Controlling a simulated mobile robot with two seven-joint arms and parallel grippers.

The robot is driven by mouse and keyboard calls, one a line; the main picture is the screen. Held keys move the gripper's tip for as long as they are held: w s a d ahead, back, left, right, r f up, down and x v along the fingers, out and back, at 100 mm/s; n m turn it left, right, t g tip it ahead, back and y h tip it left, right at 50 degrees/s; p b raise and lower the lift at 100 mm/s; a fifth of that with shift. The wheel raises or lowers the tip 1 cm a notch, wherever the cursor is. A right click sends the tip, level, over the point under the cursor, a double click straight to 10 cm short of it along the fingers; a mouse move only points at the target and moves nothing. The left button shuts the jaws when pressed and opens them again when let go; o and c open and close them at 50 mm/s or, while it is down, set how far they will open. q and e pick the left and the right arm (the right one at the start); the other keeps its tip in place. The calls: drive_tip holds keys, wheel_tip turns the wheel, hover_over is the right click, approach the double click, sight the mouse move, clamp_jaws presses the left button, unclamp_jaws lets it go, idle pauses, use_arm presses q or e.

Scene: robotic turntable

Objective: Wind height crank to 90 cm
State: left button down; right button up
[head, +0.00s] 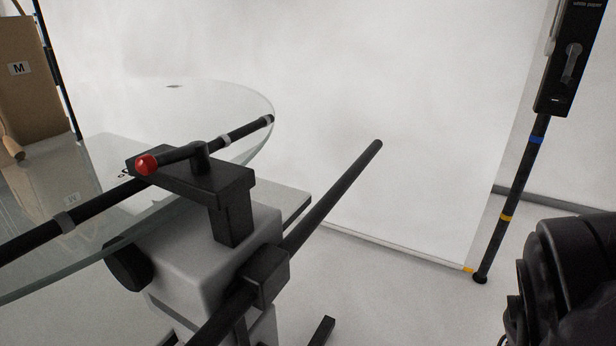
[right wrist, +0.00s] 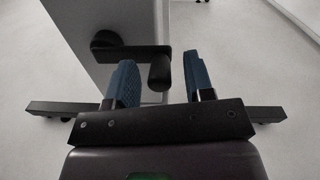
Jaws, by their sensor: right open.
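In the right wrist view a black crank sticks out from the side of a pale grey column (right wrist: 134,20). Its round hub (right wrist: 105,40) is at the left, its flat arm (right wrist: 138,52) runs right, and its short grip (right wrist: 160,74) points toward the camera. My right gripper (right wrist: 160,63) is open, with one blue finger on each side of the grip. Gaps show between the grip and both fingers. No height reading is legible. My left gripper is in neither view.
A red-knobbed lever (head: 147,165) and black rods (head: 335,195) stick out around the housing. A white backdrop (head: 400,90) stands behind, with a black-poled panel (head: 570,60) at the right. A cardboard box (head: 18,100) is at the left. Dark bars (right wrist: 65,109) flank my right gripper.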

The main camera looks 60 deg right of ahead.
drive_tip(key=s+d+p, duration=0.1)
drive_tip(key=s, duration=0.9)
drive_tip(key=shift+s+d, duration=0.2)
drive_tip(key=shift+s, duration=0.1)
drive_tip(key=shift+r, duration=0.1)
